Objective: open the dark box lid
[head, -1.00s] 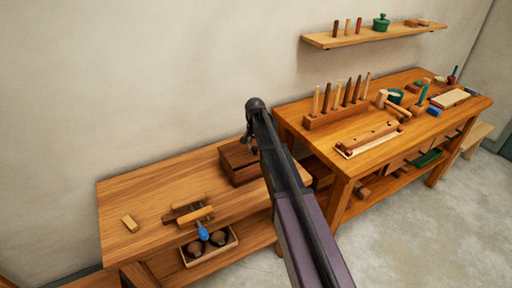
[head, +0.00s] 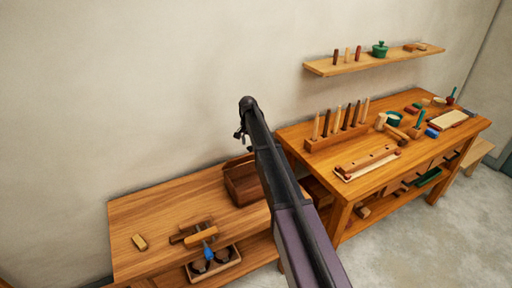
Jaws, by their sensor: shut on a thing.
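The dark wooden box (head: 246,190) stands on the low bench near the wall, left of my arm. Its lid (head: 239,161) is tilted up at the back, showing as a thin slanted edge above the box. My gripper (head: 240,137) is at the end of my dark arm, above the lid, small and seen from behind. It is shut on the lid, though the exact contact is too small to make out. My arm hides the box's right side.
The low bench (head: 150,215) holds a small wood block (head: 139,242) and wooden tools (head: 195,233) at left. A tray (head: 228,265) sits below. The taller workbench (head: 330,155) with a peg rack (head: 335,138) stands at right, under a wall shelf (head: 345,65).

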